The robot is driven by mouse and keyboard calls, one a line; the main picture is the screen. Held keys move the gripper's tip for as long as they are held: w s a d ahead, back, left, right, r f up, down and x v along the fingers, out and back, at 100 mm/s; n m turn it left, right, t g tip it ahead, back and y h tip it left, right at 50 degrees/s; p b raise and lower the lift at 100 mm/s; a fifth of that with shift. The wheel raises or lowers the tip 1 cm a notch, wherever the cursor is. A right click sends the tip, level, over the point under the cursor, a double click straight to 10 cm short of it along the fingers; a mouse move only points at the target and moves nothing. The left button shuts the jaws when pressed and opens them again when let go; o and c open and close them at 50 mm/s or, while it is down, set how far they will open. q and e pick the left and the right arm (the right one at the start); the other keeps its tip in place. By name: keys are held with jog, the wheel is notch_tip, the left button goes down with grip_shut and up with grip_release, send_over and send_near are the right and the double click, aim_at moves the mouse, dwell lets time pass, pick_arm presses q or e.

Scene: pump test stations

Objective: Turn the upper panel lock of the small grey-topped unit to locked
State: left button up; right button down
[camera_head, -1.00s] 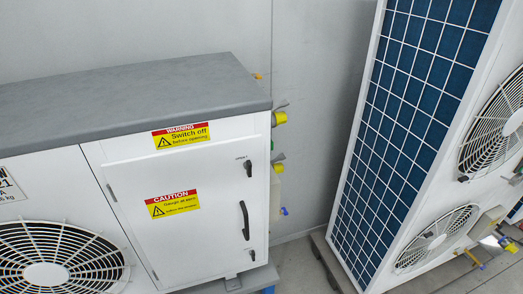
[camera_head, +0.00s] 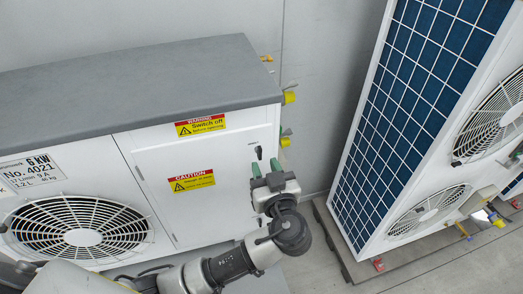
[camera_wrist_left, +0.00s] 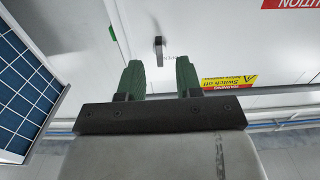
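The small grey-topped unit (camera_head: 140,85) stands at the left, with a white side panel (camera_head: 150,165). Its upper panel lock (camera_head: 259,153) is a small dark lever, roughly upright, near the panel's right edge. It also shows in the left wrist view (camera_wrist_left: 159,48), just beyond the fingertips. My left gripper (camera_head: 266,168) is in front of the panel, just below the lock in the head view. Its two green fingers are apart with nothing between them, also in the left wrist view (camera_wrist_left: 160,72). The handle and lower lock are hidden behind my left arm. My right gripper is not in view.
A yellow warning label (camera_head: 200,126) and a caution label (camera_head: 191,181) are on the panel. Yellow-capped valves (camera_head: 289,97) stick out from the unit's right side. A tall unit with a blue fin grid (camera_head: 415,100) stands at the right, across a narrow floor gap.

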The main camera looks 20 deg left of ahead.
aim_at(261, 157)
pick_arm(q)
jog(key=shift+p+x, duration=0.5)
jog(key=shift+x, duration=1.25)
